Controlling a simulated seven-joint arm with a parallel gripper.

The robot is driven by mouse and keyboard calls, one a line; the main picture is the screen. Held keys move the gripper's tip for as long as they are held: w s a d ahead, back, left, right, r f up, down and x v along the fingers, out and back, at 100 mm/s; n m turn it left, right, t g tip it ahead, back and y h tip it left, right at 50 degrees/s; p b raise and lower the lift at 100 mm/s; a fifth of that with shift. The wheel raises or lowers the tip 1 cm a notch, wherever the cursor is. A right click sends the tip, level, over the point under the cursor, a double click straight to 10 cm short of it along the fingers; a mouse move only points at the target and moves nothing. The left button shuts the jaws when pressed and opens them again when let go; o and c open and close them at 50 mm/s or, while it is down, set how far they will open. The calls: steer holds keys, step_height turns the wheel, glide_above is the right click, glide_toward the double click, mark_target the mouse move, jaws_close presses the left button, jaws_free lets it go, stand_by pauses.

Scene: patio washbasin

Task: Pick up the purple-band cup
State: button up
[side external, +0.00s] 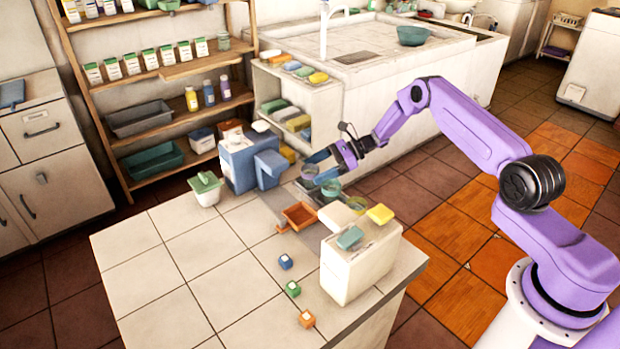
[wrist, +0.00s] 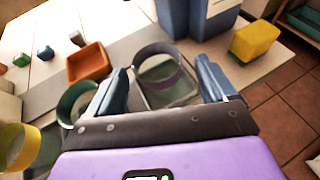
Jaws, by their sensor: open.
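The purple-band cup (wrist: 168,72) is clear with a dark purple rim band. In the wrist view it stands between the two blue fingers of my gripper (wrist: 166,84), a little ahead of the palm. My gripper is open, with one finger on each side of the cup; I cannot tell whether either finger touches it. In the side external view my gripper (side external: 319,163) is at the cup (side external: 309,173) near the counter's far edge, and the fingers partly cover it.
A green-band cup (wrist: 76,102) stands just left of the left finger, and a yellow-band cup (wrist: 17,147) is farther left. An orange tray (side external: 299,215), a blue dispenser (side external: 250,160) and a white box (side external: 358,262) stand nearby. The counter's front left (side external: 150,270) is clear.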

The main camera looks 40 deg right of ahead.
mark_target(303, 175)
steer(key=x, duration=0.4)
steer(key=shift+a+f, duration=0.15)
steer(key=shift+a, duration=0.2)
steer(key=c, duration=1)
steer(key=shift+r, duration=0.8)
steer(key=s+d+r+m, duration=0.1)
steer(key=s+r, duration=0.3)
steer(key=s, duration=0.3)
steer(key=s+r+t+h, duration=0.1)
steer(key=s+r, duration=0.4)
steer(key=s, duration=0.3)
steer(key=s+d+r+m+t, duration=0.1)
steer(key=s+r, duration=0.4)
steer(key=s, duration=0.3)
steer(key=shift+d+r+m+h, duration=0.1)
steer(key=shift+d+m+h, duration=0.2)
steer(key=shift+d+h, duration=0.1)
